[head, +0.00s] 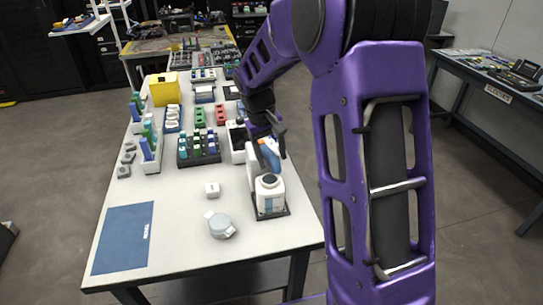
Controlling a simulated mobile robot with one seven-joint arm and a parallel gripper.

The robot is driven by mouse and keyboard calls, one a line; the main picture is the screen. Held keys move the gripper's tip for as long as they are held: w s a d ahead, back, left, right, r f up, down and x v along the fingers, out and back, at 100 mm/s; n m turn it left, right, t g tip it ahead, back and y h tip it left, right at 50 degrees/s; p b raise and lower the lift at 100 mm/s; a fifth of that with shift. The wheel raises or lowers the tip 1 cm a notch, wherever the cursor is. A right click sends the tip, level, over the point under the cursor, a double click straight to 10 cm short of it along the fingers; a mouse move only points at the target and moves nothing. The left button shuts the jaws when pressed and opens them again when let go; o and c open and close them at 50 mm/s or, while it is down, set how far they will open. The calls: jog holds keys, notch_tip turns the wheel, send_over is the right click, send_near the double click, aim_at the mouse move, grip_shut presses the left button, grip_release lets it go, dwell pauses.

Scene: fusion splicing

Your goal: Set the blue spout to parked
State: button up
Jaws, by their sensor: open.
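The blue spout (269,158) sits at the top of a white bottle near the right edge of the white table.
A dark rack of vials (198,149) stands left of the gripper. A yellow box (164,88) stands farther back. The near middle is mostly clear.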

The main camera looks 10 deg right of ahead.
grip_shut()
dwell(0.3)
dwell(1.1)
